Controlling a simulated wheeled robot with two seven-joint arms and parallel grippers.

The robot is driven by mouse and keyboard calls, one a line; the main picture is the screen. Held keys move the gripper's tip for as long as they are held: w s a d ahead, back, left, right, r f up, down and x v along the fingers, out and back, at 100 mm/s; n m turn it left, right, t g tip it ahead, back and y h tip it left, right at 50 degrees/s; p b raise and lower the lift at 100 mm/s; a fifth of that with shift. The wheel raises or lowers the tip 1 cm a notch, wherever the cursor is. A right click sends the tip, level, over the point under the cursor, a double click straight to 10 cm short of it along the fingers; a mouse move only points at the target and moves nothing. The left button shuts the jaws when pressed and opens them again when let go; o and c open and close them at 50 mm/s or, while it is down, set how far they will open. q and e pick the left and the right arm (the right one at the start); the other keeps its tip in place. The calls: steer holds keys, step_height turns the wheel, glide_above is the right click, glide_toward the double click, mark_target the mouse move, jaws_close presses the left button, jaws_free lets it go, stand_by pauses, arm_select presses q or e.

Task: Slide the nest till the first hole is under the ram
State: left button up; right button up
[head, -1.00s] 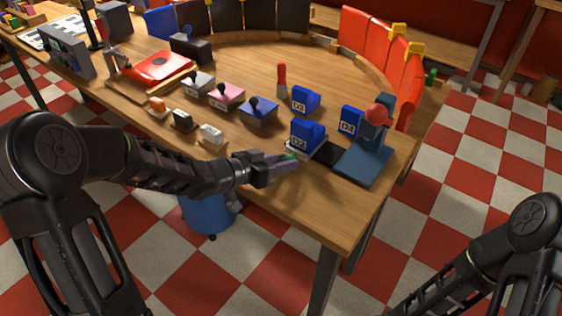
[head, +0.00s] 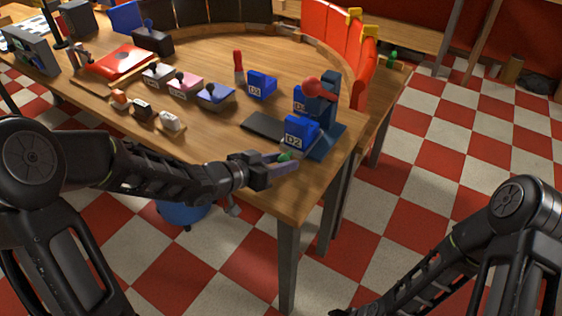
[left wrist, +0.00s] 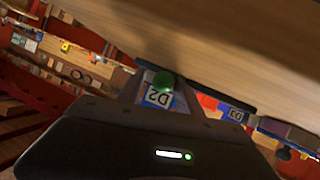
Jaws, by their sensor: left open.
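The press (head: 322,100) is blue-grey with a red ball on top, near the table's right end. A blue block marked D2 (head: 298,132) stands close in front of it and hides most of the nest beneath. The nest's green knob (head: 285,156) is at the front, below D2. My left gripper (head: 283,165) is open, with its fingers around the knob. The left wrist view shows the green knob (left wrist: 165,80) between the fingers, with D2 (left wrist: 158,97) just behind. Ram tip and holes are hidden, so their alignment cannot be told.
A dark flat track (head: 262,125) lies bare to the left of D2. Block D3 (head: 261,86) and a red-handled tool (head: 238,66) stand behind it. Another blue block (head: 299,98) is beside the press. Small coloured fixtures (head: 215,96) stand further left.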

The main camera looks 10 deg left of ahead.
arm_select(q)
steer(key=shift+o, duration=0.7)
steer(key=p+v, duration=0.1)
steer(key=v, duration=0.6)
steer(key=shift+a+r+p, duration=0.15)
steer(key=shift+p, duration=0.15)
steer(key=shift+s+a, duration=0.15)
steer(key=shift+s, duration=0.15)
